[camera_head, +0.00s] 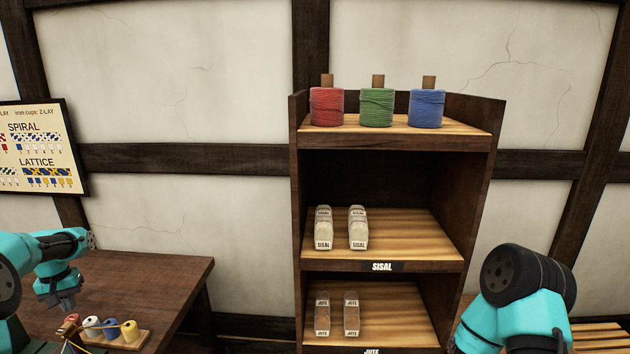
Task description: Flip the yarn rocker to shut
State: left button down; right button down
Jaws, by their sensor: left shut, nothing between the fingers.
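I cannot make out a yarn rocker for certain in this view. At the lower left, a small wooden board (128,338) on the dark table holds small bobbins, among them a white bobbin (93,327) and a yellow bobbin (130,331), with yellow yarn strung toward the left. My left gripper (64,304) points down above and left of the bobbins, shut and empty. A red piece (70,321) shows just below it; I cannot tell whether they touch. My right arm shows at the lower right, but its gripper is out of view.
A tall wooden shelf (468,185) stands in the middle, with red, green and blue yarn spools on top and packets on the SISAL and JUTE shelves. A SPIRAL and LATTICE chart (42,150) hangs at left. The dark table (170,283) is clear behind the bobbins.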

pick_arm(q)
jog(key=shift+f, duration=1.65)
dwell(0.7)
notch_tip(320, 180, up, 8)
dwell(1.2)
